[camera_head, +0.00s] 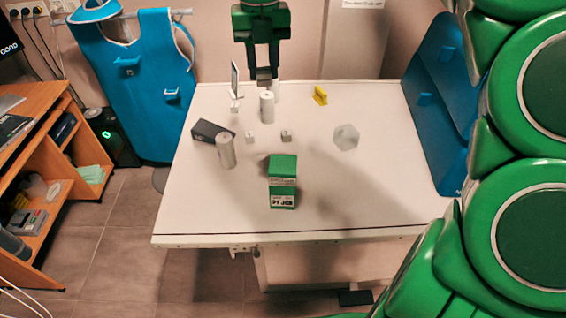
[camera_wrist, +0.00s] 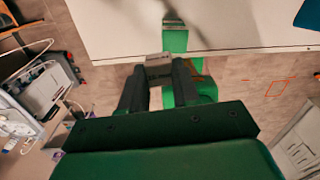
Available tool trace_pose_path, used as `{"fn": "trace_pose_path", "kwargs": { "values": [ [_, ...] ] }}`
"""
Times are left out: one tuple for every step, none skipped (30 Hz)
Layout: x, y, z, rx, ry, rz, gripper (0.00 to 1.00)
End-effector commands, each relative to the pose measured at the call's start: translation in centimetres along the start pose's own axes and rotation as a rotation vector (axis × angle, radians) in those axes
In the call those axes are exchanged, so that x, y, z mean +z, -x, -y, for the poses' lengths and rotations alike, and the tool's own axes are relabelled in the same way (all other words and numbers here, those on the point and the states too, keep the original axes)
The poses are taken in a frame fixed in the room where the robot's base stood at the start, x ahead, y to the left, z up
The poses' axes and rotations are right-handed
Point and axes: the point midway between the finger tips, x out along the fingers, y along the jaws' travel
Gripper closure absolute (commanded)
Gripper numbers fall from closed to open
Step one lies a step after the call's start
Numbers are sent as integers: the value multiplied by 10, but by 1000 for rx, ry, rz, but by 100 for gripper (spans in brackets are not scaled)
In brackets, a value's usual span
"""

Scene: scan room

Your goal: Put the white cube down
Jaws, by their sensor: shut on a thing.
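My gripper (camera_head: 263,68) hangs fingers-down at the back of the white table (camera_head: 350,195) in the head view. It is shut on a small pale cube (camera_head: 264,75), which looks light grey in this light and fits the white cube. In the wrist view, the cube (camera_wrist: 158,64) sits between the two dark fingertips of my gripper (camera_wrist: 158,72). The cube appears raised off the table, but its exact height is unclear. Two small greyish cubes, one left (camera_head: 249,137) and one right (camera_head: 286,135), lie mid-table.
A white cylinder (camera_head: 267,108) stands just below the held cube in the head view. Another cylinder (camera_head: 225,150), a black box (camera_head: 209,131), a green box (camera_head: 283,182), a yellow piece (camera_head: 320,95) and a grey hexagonal block (camera_head: 346,137) are around. The table's right front is clear.

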Motion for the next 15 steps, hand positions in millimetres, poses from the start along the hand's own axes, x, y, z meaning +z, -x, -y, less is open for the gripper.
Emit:
{"fn": "trace_pose_path", "kwargs": {
  "values": [
    [-9,2,3,2,-2,2,98],
    [-14,2,5,2,-7,2,98],
    [-19,2,7,2,-11,2,98],
    [-24,3,8,2,-15,2,98],
    [-29,3,10,2,-18,2,98],
    [-36,3,12,2,-20,2,98],
    [-41,3,13,2,-24,2,98],
    [-46,4,15,2,-26,2,98],
    [-52,4,17,2,-31,2,98],
    [-57,4,18,2,-34,2,98],
    [-62,4,19,2,-36,2,98],
    [-69,4,21,2,-40,2,98],
    [-74,4,23,2,-42,3,98],
    [-79,4,24,2,-43,3,98],
    [-86,4,26,2,-48,2,98]
  ]
}}
